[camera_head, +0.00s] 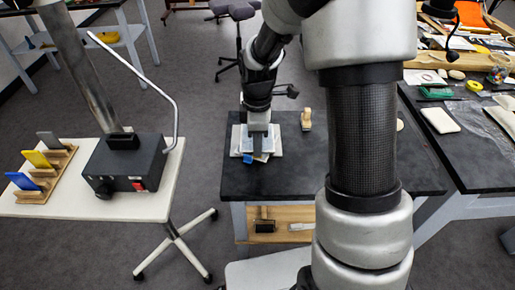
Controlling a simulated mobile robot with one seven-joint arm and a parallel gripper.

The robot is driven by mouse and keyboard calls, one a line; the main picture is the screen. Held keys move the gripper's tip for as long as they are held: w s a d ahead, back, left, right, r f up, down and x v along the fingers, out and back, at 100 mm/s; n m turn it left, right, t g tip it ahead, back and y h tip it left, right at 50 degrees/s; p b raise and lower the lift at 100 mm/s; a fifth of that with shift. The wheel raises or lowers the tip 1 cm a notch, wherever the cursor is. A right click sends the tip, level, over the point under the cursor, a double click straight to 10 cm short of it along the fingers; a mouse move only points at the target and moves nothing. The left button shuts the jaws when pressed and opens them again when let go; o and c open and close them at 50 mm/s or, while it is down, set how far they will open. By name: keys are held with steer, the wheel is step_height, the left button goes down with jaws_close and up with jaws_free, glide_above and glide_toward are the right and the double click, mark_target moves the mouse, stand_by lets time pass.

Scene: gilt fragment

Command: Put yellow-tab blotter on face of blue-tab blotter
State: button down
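My gripper (258,152) points down over the dark table at centre, its fingertips low over a stack of pale flat sheets (276,143). A small blue tab (248,159) shows at the near edge of the stack, by the fingertips, and likely belongs to the blue-tab blotter. A grey-white piece lies among the fingers and sheets. I cannot tell whether it is held or lies below. No yellow tab can be made out at the stack. The gripper hides much of the stack, and the fingers are too small to judge.
A wooden-handled tool (306,120) stands right of the stack. On the white cart (90,205) at left are a wooden rack (38,190) with blue, yellow and grey upright plates, and a black box (125,165) with a pole. The right table (470,150) is cluttered.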

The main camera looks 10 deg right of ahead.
steer(key=shift+f, duration=0.45)
steer(key=shift+f, duration=0.2)
steer(key=c, duration=2)
jaws_free()
steer(key=shift+r, duration=0.1)
